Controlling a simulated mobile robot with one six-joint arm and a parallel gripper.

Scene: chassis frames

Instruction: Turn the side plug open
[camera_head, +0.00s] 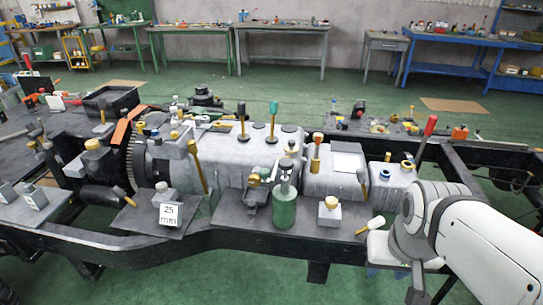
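Several parts on the grey gearbox and its side plates could be the side plug, and I cannot tell which one is. A grey block with a cream-yellow knob (330,210) sits on the near side plate, right of a green bottle-shaped part (284,205). A short lever with a cream tip (371,227) shows farther right, close to my arm. My white arm comes in at the lower right, with its grey wrist beside the right end of the gearbox. My gripper (416,282) seems to be the dark part below the wrist; its fingers cannot be made out.
The grey gearbox (225,158) lies in a black chassis frame (140,258). A "25 mm" block (168,213) is on the left plate.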

